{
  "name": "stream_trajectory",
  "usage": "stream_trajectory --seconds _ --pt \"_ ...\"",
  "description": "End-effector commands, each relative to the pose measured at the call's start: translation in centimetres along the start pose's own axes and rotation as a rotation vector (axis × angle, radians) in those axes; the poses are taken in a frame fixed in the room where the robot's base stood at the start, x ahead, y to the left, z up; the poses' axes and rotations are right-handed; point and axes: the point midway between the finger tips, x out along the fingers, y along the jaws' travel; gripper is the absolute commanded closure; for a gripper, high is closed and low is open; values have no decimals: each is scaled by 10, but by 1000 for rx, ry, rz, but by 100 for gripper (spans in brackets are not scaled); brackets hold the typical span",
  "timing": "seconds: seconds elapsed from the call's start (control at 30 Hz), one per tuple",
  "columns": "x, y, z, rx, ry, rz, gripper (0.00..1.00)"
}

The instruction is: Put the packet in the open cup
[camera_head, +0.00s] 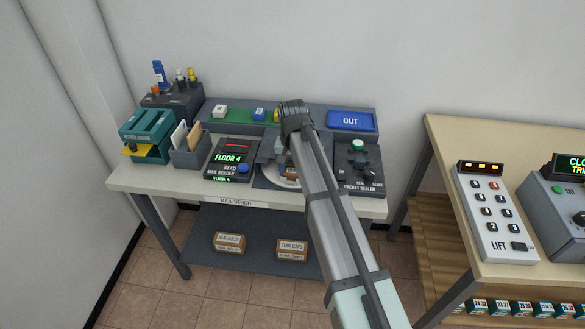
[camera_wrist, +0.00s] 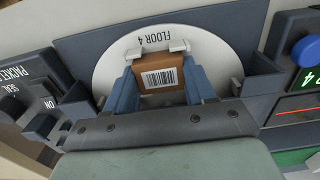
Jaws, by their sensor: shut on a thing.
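The packet, a small brown box with a barcode label (camera_wrist: 160,79), is between the two blue fingers of my gripper (camera_wrist: 163,72), which is shut on it. The packet is over a white round plate (camera_wrist: 113,70) marked FLOOR 4. Pale grey brackets (camera_wrist: 178,46) show at the packet's far edge; I cannot tell whether it touches them or rests on the plate. I cannot make out for sure which part is the open cup. In the head view my arm hides much of this spot, and the plate (camera_head: 272,173) shows only in part.
The mail reader (camera_head: 232,155) showing FLOOR 4 stands left of the plate, the packet sealer (camera_head: 357,165) right of it. Behind are a green strip with small blocks and a blue OUT tray (camera_head: 351,121). A lift panel (camera_head: 492,211) is on the right table.

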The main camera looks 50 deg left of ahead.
Motion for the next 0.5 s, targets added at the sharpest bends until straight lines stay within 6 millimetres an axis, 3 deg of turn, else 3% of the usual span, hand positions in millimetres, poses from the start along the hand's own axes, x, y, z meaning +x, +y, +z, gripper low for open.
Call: stream_trajectory --seconds 0.07,0.1,0.37,0.5 --pt "0 0 0 0 0 0 81" --pt "0 0 0 0 0 0 42" --pt "0 0 0 0 0 0 17" --pt "0 0 0 0 0 0 16"
